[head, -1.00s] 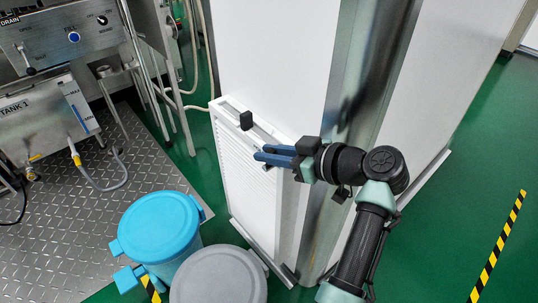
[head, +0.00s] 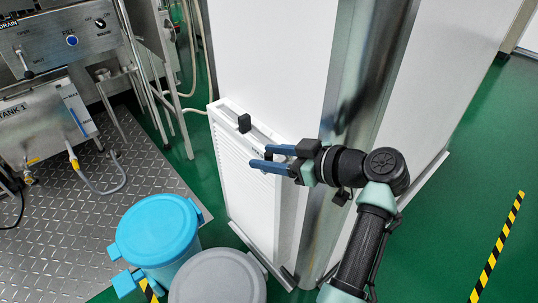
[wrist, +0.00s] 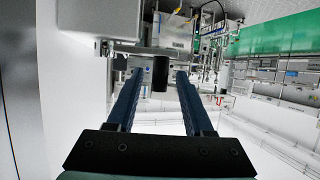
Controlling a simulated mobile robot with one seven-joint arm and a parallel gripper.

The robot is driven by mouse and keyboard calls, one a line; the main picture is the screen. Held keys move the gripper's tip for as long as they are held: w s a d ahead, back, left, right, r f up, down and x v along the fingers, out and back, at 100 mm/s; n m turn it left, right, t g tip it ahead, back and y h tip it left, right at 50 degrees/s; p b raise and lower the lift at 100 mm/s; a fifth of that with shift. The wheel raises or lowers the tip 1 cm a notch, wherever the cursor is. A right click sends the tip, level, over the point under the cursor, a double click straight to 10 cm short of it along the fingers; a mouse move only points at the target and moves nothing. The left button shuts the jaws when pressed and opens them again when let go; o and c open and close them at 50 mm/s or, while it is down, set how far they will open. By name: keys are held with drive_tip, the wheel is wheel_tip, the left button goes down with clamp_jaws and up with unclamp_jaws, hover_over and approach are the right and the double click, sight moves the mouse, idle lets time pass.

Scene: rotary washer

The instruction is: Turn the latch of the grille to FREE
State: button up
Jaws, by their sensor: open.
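The white louvred grille (head: 240,175) stands low against the white cabinet in the head view. A black block (head: 244,123) sticks out at its top edge and looks like the latch. My gripper (head: 260,156) is open, its two blue fingers pointing left over the grille's upper right, below and right of the block. In the wrist view, my gripper (wrist: 159,76) has a dark upright piece (wrist: 160,73) in line with the gap between its fingers. I cannot tell whether it is the same latch or how far off it is. No FREE marking is readable.
A blue lidded bin (head: 157,235) and a grey lidded bin (head: 217,275) stand in front of the grille. A metal post (head: 355,80) rises behind my gripper. A tank with a hose (head: 45,125) stands at left. Green floor is free at right.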

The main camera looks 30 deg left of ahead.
drive_tip(key=p+v, duration=0.2)
drive_tip(key=v, duration=1)
drive_tip(key=shift+d+p, duration=0.3)
drive_tip(key=shift+d, duration=0.05)
drive_tip(key=shift+r, duration=0.15)
